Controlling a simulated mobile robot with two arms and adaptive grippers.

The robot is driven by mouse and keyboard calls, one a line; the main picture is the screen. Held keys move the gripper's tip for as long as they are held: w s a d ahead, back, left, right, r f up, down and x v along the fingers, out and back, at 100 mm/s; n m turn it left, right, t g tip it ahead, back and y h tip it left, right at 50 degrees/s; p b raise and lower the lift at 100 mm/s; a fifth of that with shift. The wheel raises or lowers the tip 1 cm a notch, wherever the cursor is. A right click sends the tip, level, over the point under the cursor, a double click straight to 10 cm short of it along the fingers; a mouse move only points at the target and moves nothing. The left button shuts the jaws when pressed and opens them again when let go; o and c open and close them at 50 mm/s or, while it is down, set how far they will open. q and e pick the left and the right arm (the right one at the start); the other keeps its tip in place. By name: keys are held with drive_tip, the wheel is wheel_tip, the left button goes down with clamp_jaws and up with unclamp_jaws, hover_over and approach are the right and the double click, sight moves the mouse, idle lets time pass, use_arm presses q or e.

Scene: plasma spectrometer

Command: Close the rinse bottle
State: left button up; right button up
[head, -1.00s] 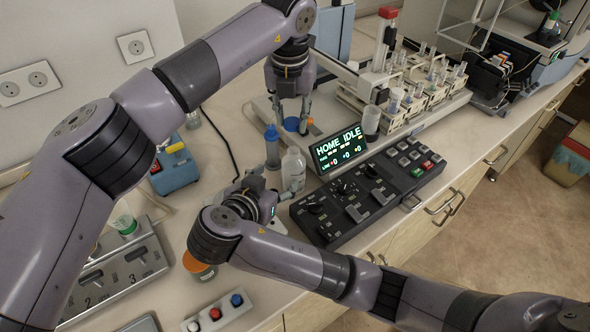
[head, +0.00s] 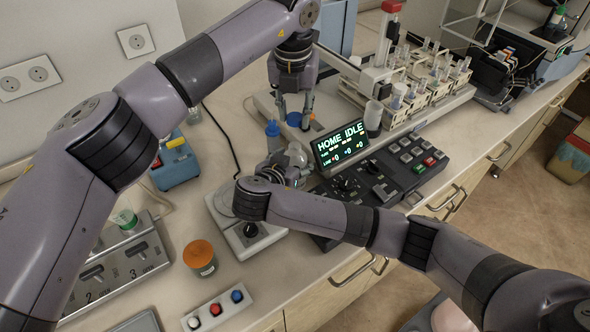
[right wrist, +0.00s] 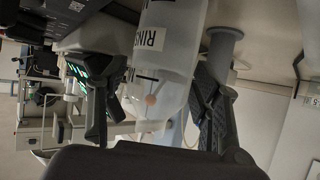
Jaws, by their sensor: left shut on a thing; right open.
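The pale translucent rinse bottle (head: 296,153) stands beside the display, partly hidden by my right arm. In the right wrist view the bottle (right wrist: 168,50) shows large and inverted, with part of its label readable. My left gripper (head: 294,118) points down behind the bottle, shut on a small blue thing (head: 294,119) that looks like a cap. The bottle's mouth cannot be made out clearly.
A blue-topped bottle (head: 272,136) stands just left of the rinse bottle. The display (head: 341,144) and control panel (head: 385,172) are close on the right. An orange-lidded jar (head: 199,256) and a white device with a black knob (head: 250,232) are in front.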

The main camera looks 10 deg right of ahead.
drive_tip(key=shift+w+d+f, duration=0.2)
drive_tip(key=shift+w+d, duration=0.05)
drive_tip(key=shift+w, duration=0.05)
drive_tip(key=shift+c, duration=0.6)
clamp_jaws()
